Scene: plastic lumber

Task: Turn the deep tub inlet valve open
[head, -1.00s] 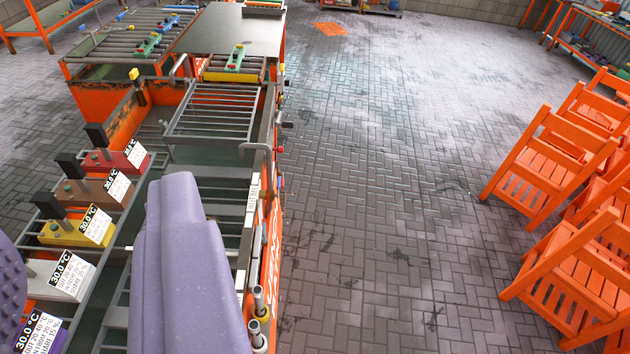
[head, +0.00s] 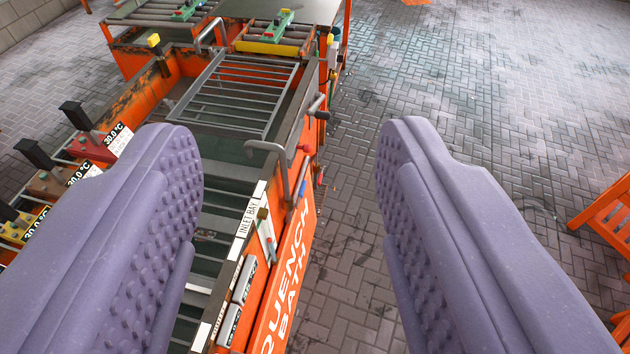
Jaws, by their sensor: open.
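My gripper (head: 290,135) is open and empty, with one purple studded finger on the left and one on the right. Between the fingers is the side of an orange tank lettered QUENCH BATH (head: 288,275). On that side are a small red-tipped fitting (head: 303,148), a blue piece (head: 299,190) and a dark handle (head: 318,108). A grey bent pipe (head: 268,148) rises over the rim. I cannot tell which of these, if any, is the deep tub inlet valve. The fingers touch none of them.
A grey rack (head: 235,92) lies across the tank. A rim label reads INLET BAY (head: 250,215). Blocks with temperature displays (head: 100,145) stand at the left, partly behind the left finger. Open brick floor (head: 480,90) lies to the right, with an orange chair (head: 605,200) at the edge.

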